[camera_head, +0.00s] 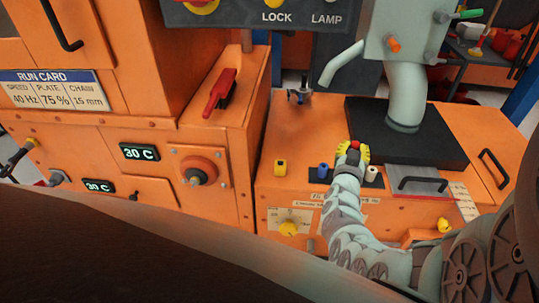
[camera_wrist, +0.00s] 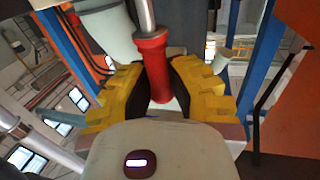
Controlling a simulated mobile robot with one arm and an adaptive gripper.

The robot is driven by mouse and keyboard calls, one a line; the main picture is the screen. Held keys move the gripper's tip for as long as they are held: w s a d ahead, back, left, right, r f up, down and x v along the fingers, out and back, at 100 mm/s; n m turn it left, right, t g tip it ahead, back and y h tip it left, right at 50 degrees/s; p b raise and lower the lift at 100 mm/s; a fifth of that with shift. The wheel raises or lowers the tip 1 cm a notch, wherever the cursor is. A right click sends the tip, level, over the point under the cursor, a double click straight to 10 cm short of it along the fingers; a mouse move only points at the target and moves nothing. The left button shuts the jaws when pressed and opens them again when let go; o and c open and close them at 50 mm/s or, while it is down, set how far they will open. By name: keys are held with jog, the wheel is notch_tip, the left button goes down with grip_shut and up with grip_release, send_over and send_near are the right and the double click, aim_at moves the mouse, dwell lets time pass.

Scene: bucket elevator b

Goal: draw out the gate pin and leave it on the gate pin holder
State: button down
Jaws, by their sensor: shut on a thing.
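My gripper (camera_head: 352,152), with yellow fingers, is over the orange deck, left of the grey pipe's black base. In the wrist view, my gripper (camera_wrist: 160,88) is shut on the red handle of the gate pin (camera_wrist: 153,62). A bare metal shaft runs from the handle out of the top of that view. In the head view only a bit of the red gate pin (camera_head: 355,144) shows between the fingers. Whether its shaft is seated in anything is hidden. I cannot tell for sure which fitting is the gate pin holder.
A yellow block (camera_head: 280,167), a blue peg (camera_head: 323,170) and a white peg (camera_head: 371,173) stand on the deck by my gripper. A dark fitting (camera_head: 300,92) stands behind. The grey pipe (camera_head: 405,95) rises at right. A red lever (camera_head: 220,92) is at left.

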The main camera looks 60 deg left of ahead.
aim_at(356, 143)
jog(key=shift+r+p, duration=1.65)
jog(key=shift+r, duration=0.4)
notch_tip(356, 143, up, 4)
jog(key=p, duration=0.3)
